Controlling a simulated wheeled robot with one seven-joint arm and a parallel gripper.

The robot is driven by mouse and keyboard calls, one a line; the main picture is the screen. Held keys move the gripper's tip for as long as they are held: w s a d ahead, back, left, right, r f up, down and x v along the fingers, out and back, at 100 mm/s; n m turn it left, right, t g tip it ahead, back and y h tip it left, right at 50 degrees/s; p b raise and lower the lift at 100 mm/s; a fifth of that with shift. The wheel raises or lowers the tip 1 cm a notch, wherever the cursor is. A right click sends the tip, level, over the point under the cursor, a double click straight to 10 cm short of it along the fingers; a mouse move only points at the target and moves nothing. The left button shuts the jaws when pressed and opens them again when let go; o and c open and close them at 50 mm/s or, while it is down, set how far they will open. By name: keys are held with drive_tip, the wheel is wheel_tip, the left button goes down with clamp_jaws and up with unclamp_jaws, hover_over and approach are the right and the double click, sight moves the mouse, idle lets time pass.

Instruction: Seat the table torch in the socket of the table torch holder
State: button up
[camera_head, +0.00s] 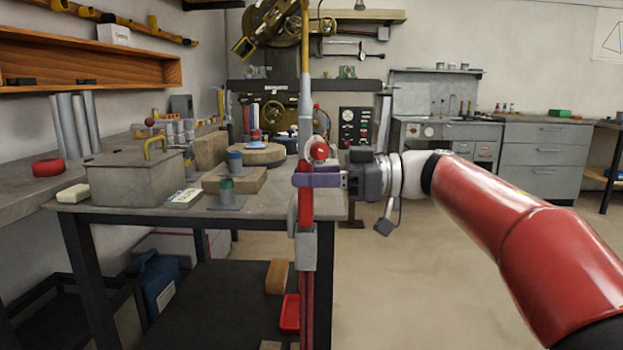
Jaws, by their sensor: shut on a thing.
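The table torch (305,206) looks like the tall upright thing with a red handle, a grey tapered neck and a thin brass-coloured tube rising past the top of the picture. My gripper (312,179), with purple fingers, reaches in from the right and is shut on it at the red part. A grey block (304,252) at the table's front right corner, below the red part, appears to be the table torch holder. The torch's lower end meets or overlaps this block in the picture. I cannot tell whether it is in the socket, as the socket opening is not visible.
The grey worktable (262,203) carries a grey lidded box (135,178), wooden blocks and small blue and green cylinders. A red knob (320,151) shows just above my gripper. A lower shelf (225,305) holds a red tray (290,312). Open floor lies to the right.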

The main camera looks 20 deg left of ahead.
sight(312, 207)
drive_tip(key=shift+f+b, duration=0.6)
drive_tip(key=shift+f, duration=1.3)
drive_tip(key=shift+f, duration=0.6)
drive_tip(key=o, duration=1.1)
drive_tip(key=shift+o, duration=0.2)
drive_tip(key=shift+f, duration=0.15)
drive_tip(key=v, duration=0.8)
drive_tip(key=shift+p, duration=0.35)
drive_tip(key=shift+a, duration=0.1)
